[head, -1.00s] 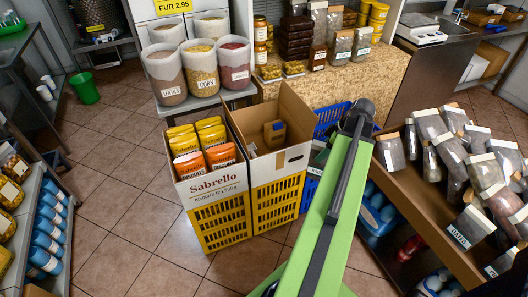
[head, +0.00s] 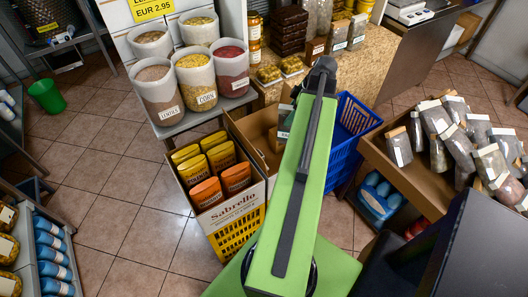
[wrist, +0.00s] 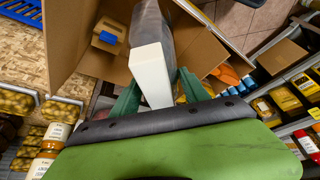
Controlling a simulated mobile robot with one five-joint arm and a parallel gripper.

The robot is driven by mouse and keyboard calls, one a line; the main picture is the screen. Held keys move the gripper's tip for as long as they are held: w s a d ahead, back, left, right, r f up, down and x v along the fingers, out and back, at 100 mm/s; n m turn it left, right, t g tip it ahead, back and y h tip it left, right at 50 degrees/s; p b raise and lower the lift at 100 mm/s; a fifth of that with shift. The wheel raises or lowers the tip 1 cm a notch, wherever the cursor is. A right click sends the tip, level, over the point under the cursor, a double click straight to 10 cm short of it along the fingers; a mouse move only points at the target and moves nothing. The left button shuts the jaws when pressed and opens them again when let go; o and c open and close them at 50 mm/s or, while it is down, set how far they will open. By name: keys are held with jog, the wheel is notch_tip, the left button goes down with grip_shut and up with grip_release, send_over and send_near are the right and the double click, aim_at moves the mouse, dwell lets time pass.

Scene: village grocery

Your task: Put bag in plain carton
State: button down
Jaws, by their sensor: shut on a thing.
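The plain carton (head: 257,130) is open-topped brown cardboard, beside the printed Sabrello carton (head: 238,207). My green arm covers much of it in the head view. In the wrist view its brown walls (wrist: 66,40) rise at left, and a tan thing with a blue part (wrist: 108,34) shows within them. My gripper (wrist: 158,80) is shut on a clear grey bag (wrist: 150,24) with a white end (wrist: 151,72), between its green fingers. The bag appears over or at the carton's opening; its depth is unclear. In the head view my gripper is mostly hidden behind the arm.
The Sabrello carton holds yellow and orange packs and stands on a yellow crate (head: 236,240). A blue basket (head: 352,125) is right of the plain carton. Tubs of dry goods (head: 158,88) stand behind. A bin of bags (head: 410,180) is at right.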

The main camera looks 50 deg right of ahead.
jog(key=shift+w+r, duration=0.15)
jog(key=shift+w, duration=0.2)
notch_tip(320, 180, down, 28)
jog(key=b, duration=2.8)
jog(key=c, duration=0.6)
grip_release()
jog(key=shift+s, duration=0.1)
jog(key=shift+o, duration=0.2)
